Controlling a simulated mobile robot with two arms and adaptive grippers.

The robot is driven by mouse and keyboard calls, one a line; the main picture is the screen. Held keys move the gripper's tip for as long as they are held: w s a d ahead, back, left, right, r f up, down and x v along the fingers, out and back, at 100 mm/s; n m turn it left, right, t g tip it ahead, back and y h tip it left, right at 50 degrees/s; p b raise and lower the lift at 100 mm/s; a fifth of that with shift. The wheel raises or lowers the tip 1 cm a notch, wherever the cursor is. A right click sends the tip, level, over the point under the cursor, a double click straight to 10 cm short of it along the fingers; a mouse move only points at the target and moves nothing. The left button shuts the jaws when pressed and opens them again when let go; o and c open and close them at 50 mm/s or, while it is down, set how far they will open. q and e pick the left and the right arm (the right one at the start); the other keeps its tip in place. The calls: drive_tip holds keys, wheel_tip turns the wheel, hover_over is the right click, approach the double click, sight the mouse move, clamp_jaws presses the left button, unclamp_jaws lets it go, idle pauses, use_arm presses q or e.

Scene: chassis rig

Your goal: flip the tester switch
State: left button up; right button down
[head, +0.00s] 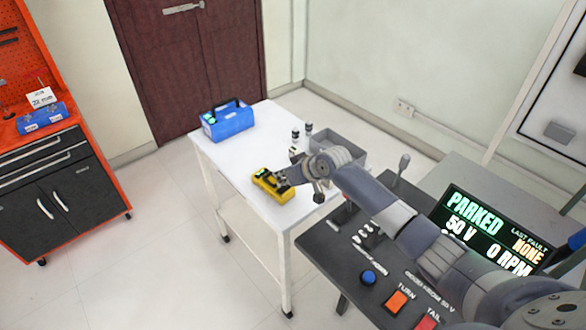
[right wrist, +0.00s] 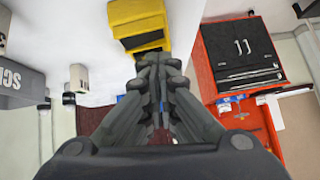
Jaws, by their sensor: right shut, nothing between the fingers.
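A yellow tester (head: 268,187) with dark parts on it lies on the white table, near its middle right. My right gripper (head: 284,181) reaches over the table from the right, its fingertips at the tester's right end. It is shut and empty. In the right wrist view the closed fingertips (right wrist: 160,62) are just short of the yellow tester (right wrist: 135,14), which shows a dark panel. I cannot tell whether they touch. The switch itself is too small or hidden to make out. My left gripper is not in view.
The white table (head: 237,160) also bears a blue toolbox (head: 228,121), small dark-topped items (head: 308,128) and a grey bin (head: 345,147). A dark console (head: 335,262) with buttons and a "PARKED" display (head: 490,230) stands at right. An orange-and-black cabinet (head: 70,190) is at left.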

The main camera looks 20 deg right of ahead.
wheel_tip(320, 180, up, 2)
drive_tip(key=shift+a+r+p, duration=0.1)
drive_tip(key=shift+r+p, duration=0.1)
drive_tip(key=shift+p, duration=0.4)
drive_tip(key=shift+s, duration=0.35)
use_arm(q)
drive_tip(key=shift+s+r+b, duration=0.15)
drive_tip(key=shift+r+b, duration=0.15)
drive_tip(key=shift+b, duration=0.6)
use_arm(e)
drive_tip(key=a+v, duration=0.1)
drive_tip(key=v, duration=0.8)
drive_tip(key=shift+s+a, duration=0.15)
drive_tip(key=shift+s, duration=0.25)
drive_tip(key=shift+r, duration=0.1)
